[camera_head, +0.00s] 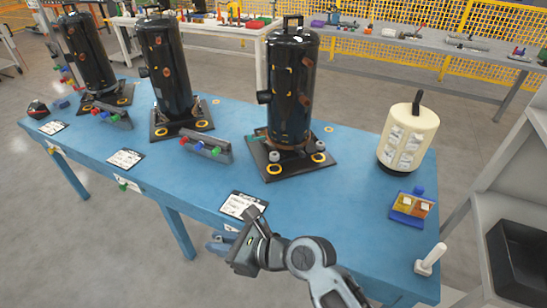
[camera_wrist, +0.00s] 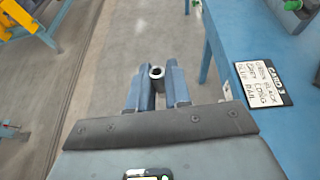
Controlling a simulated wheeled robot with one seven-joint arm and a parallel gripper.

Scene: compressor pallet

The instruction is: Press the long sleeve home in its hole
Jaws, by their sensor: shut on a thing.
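In the wrist view, my gripper (camera_wrist: 157,88) is shut on a grey metal sleeve (camera_wrist: 157,72), whose round open end shows between the two blue-grey fingers. Whether it is the long sleeve cannot be told from this end. In the head view, my gripper (camera_head: 220,242) is over the floor just off the table's front edge, and the sleeve cannot be made out there. The nearest black compressor (camera_head: 291,90) stands upright on a dark base plate (camera_head: 270,172) with yellow-ringed spots at its corners. Which hole takes the sleeve cannot be told.
A card (camera_wrist: 262,83) lies near the edge beside my gripper.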

